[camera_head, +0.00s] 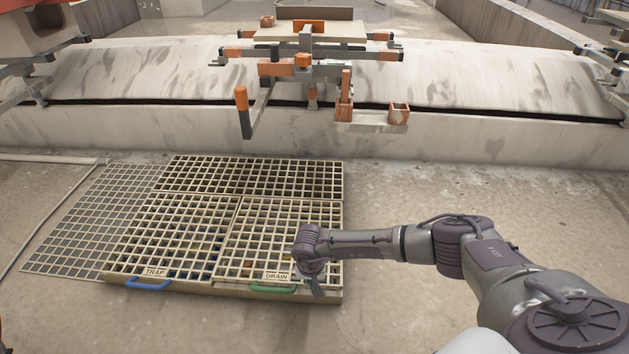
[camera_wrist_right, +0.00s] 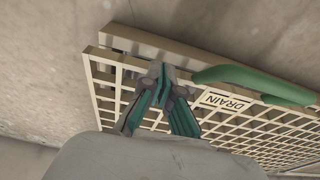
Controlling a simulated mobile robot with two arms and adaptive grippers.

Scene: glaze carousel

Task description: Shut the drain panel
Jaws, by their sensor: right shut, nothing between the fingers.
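The drain panel (camera_head: 272,228) is a cream grid with a DRAIN label (camera_head: 277,276) and a green handle (camera_head: 273,289) on its front edge. It forms the right front part of a low floor grating. My right gripper (camera_head: 318,290) is shut and empty at the panel's front right corner, right of the handle. In the right wrist view, its closed tips (camera_wrist_right: 157,72) are over the front edge of the panel (camera_wrist_right: 245,130), beside the handle (camera_wrist_right: 250,82). Touching cannot be told. A narrow gap shows between the panel edge and the frame bar (camera_wrist_right: 160,42). My left gripper is out of view.
The trap panel (camera_head: 170,235), with a blue handle (camera_head: 148,284), lies left of the drain panel. Another grid (camera_head: 250,177) lies behind both, and a flat mesh (camera_head: 85,220) at left. A concrete ledge with a carousel frame (camera_head: 310,70) stands behind. The floor in front is clear.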

